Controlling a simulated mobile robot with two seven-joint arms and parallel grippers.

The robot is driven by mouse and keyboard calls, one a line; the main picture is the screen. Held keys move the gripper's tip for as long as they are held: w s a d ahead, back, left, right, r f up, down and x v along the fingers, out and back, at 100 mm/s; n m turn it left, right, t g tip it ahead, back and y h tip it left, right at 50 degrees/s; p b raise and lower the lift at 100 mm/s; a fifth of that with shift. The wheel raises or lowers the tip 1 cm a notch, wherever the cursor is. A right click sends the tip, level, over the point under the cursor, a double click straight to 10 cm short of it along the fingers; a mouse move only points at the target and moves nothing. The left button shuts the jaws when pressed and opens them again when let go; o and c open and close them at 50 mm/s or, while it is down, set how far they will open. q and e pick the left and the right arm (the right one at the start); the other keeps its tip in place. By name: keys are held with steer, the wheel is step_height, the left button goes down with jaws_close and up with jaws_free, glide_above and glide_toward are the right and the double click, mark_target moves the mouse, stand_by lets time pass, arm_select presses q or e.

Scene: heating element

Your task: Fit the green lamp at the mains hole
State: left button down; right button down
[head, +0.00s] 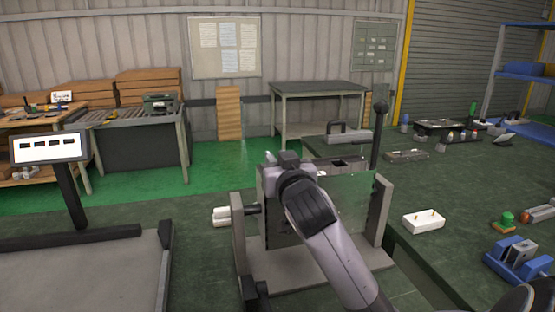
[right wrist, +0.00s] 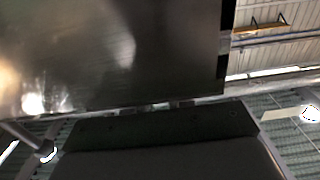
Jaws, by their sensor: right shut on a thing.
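In the right wrist view the dark sheet surface (right wrist: 110,50) fills the upper left, close in front of the gripper. No green lamp can be made out for sure, and the mains hole cannot be picked out. My left gripper is out of view.
A black lever (head: 379,125) rises behind the panel. A display (head: 48,147) stands far left.

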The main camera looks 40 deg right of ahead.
steer(key=shift+f, duration=0.3)
steer(key=c, duration=0.9)
jaws_free()
steer(key=shift+b+v, duration=0.6)
steer(key=shift+v, duration=3)
steer(key=shift+r, duration=0.1)
